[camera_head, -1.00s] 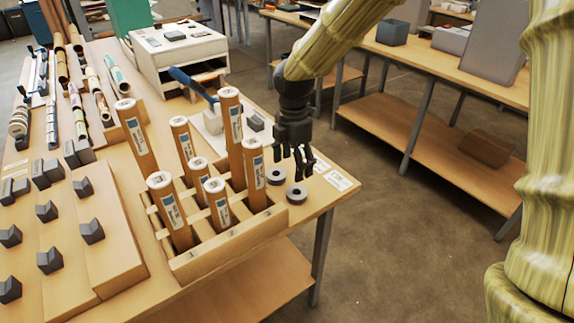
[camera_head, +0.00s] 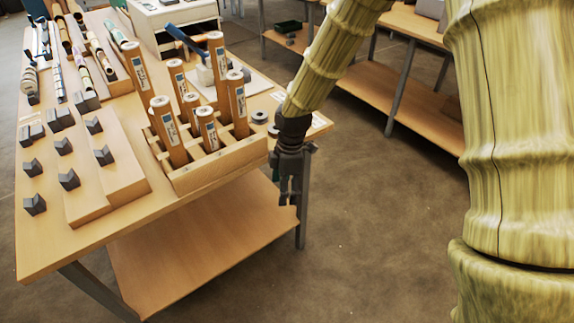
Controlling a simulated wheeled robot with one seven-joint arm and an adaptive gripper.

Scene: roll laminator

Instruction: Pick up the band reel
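A small dark grey reel with a hole in its middle (camera_head: 259,117) lies flat near the right edge of the wooden table, beside the rack of tubes. A second such reel (camera_head: 273,131) lies just in front of it, partly hidden by my arm. I cannot tell which of them is the band reel. My gripper (camera_head: 289,200) hangs pointing down, in front of the reels in the picture and by the table's right corner. It is apart from both reels. Its fingers look close together, seen edge-on, and I see nothing held between them.
A wooden rack (camera_head: 222,165) holds several upright brown tubes left of the reels. Several grey blocks (camera_head: 68,180) sit on boards at the table's left. A white machine (camera_head: 180,14) stands at the back. Open floor (camera_head: 375,240) lies right of the table.

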